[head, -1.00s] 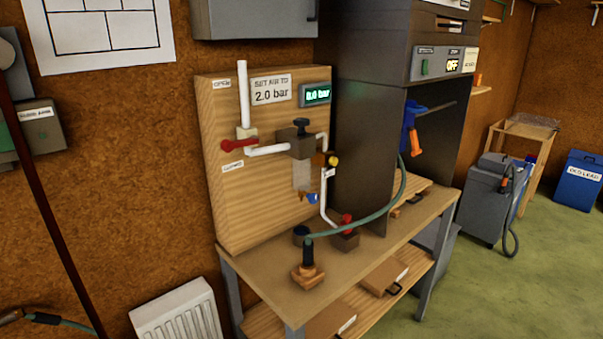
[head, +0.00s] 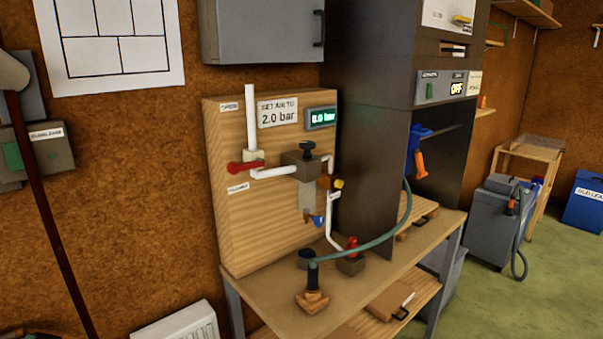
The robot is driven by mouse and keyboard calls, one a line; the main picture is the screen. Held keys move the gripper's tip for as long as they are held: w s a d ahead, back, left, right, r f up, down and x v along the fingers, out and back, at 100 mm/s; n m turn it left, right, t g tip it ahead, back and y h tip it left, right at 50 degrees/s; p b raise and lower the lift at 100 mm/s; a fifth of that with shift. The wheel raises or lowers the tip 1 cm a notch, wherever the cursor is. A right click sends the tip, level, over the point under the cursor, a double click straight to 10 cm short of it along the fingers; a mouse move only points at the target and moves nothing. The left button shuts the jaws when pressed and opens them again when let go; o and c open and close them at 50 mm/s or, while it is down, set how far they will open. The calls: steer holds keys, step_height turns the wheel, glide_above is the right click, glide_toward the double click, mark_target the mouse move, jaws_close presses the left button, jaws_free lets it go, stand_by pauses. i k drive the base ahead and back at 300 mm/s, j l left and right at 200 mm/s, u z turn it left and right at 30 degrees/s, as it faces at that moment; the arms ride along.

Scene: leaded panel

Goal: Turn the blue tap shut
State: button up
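The blue tap (head: 317,221) is small. It sits low on the upright wooden board (head: 238,228), beneath a pale clear bowl (head: 306,197) under a grey-brown block with a dark knob (head: 306,150). A small brass-coloured piece is just left of the tap. The tap is too small here to tell how far it is turned. A red lever (head: 246,166) is on the white pipe to the upper left, lying about level. A digital display (head: 321,118) reads 0.0 bar beside a sign saying "SET AIR TO 2.0 bar". My gripper is not in view.
A white pipe, a yellow knob (head: 338,184) and a red fitting (head: 351,243) are close right of the tap. A green hose (head: 388,232) arches over the bench (head: 262,293). A dark cabinet (head: 370,150) stands right. Green floor is clear at lower right.

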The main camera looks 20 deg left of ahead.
mark_target(318, 220)
steer(key=i+j, duration=0.75)
steer(key=i, duration=0.15)
steer(key=u, duration=0.05)
